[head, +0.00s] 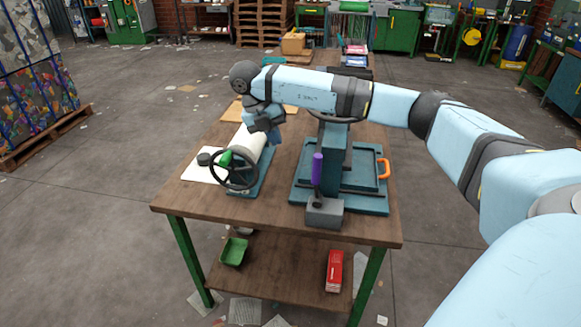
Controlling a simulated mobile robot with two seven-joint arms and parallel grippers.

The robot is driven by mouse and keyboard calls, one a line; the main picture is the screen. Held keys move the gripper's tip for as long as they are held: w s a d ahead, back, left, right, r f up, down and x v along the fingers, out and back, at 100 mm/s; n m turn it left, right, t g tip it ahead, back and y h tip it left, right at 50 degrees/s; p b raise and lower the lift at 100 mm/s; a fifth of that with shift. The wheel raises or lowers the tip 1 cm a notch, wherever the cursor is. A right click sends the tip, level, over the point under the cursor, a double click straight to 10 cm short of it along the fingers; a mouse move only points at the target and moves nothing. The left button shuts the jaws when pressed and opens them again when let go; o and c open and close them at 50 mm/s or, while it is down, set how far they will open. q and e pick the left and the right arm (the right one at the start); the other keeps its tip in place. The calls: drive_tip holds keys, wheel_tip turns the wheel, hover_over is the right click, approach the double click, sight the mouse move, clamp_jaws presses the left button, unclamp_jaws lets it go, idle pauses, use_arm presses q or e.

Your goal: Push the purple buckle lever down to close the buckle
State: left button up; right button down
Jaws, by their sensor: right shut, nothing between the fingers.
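The purple buckle lever (317,168) stands upright on the buckle's small grey block (324,212), at the front of a dark teal base plate (366,203) on the table. My right arm reaches in from the right, over the teal fixture. My right gripper (272,137) is shut and empty, to the left of and beyond the purple lever, by the white roller. It is apart from the lever. My left gripper is not in view.
A white roller with a black handwheel (234,170) and a green part stands on the table (277,207), left of the lever. An orange handle (384,168) is at the plate's right. A black wheel (336,117) tops the teal column (335,150). The table's front left is clear.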

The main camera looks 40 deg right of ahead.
drive_tip(key=shift+d, duration=0.1)
approach(318, 179)
drive_tip(key=w+a+f, duration=0.2)
drive_tip(key=w+f, duration=0.2)
drive_tip(key=f, duration=0.1)
drive_tip(key=s+d, duration=0.2)
drive_tip(key=s, duration=0.1)
drive_tip(key=shift+d+f+p, duration=0.3)
drive_tip(key=shift+d, duration=0.05)
drive_tip(key=shift+w, duration=0.1)
drive_tip(key=shift+d, duration=0.1)
